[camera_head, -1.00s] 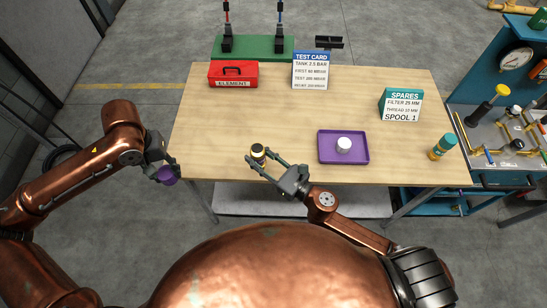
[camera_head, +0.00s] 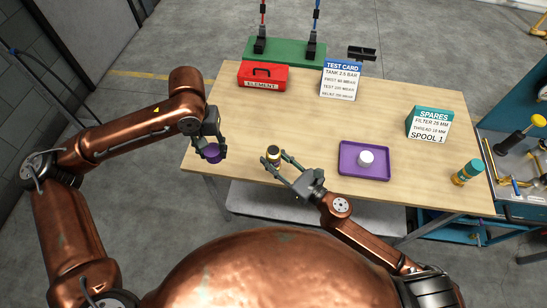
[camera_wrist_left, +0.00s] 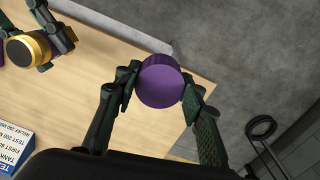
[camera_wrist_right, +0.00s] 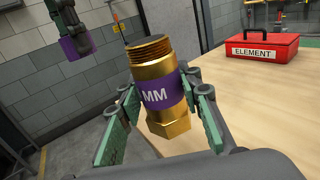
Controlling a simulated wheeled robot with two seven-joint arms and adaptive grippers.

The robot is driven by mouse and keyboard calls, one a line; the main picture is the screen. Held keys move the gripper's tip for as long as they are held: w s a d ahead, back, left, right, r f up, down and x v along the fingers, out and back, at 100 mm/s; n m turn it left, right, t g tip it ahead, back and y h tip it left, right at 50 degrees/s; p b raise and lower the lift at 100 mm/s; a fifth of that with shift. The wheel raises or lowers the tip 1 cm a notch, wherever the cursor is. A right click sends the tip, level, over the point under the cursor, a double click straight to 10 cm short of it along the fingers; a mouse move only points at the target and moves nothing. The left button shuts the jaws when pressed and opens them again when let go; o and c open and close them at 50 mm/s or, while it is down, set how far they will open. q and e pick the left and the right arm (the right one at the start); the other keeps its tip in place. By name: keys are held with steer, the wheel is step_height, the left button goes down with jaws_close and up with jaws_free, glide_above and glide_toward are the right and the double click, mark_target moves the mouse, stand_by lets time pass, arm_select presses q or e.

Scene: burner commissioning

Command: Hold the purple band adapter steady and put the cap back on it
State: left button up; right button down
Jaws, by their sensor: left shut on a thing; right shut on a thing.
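The brass adapter (camera_wrist_right: 155,75) with a purple band lettered "MM" is upright, slightly tilted in the right wrist view, its threaded end up and uncapped. My right gripper (camera_head: 274,160) is shut on it near the table's front edge; the adapter also shows in the head view (camera_head: 273,152). The purple cap (camera_wrist_left: 162,80) is between the fingers of my left gripper (camera_head: 211,147), which is shut on it. In the head view the cap (camera_head: 211,155) is left of the adapter, with a clear gap between them. The cap's inside is hidden.
A purple tray (camera_head: 345,168) with a white round piece (camera_head: 366,157) lies to the right on the wooden table (camera_head: 300,120). A teal and brass fitting (camera_head: 467,172) stands near the right edge. The red ELEMENT box (camera_head: 262,76), TEST CARD (camera_head: 341,80) and SPARES sign (camera_head: 429,124) stand farther back.

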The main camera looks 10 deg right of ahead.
mark_target(273, 151)
arm_select(q)
steer(key=d+r+m, duration=0.1)
steer(key=d+r, duration=0.1)
steer(key=d, duration=0.3)
steer(key=d+r+m, duration=0.1)
steer(key=d+r, duration=0.1)
steer(key=d, duration=0.4)
steer(key=d+r, duration=0.2)
steer(key=d, duration=0.4)
steer(key=shift+s+d+r+m, duration=0.1)
steer(key=shift+d+r+m, duration=0.15)
steer(key=shift+r+m, duration=0.15)
steer(key=shift+s+d+r, duration=0.1)
steer(key=shift+d+r, duration=0.1)
steer(key=shift+d, duration=0.3)
steer(key=shift+f, duration=0.1)
steer(key=shift+f, duration=1.9)
steer(key=shift+f, duration=0.1)
steer(key=shift+f, duration=0.8)
steer(key=shift+f, duration=0.55)
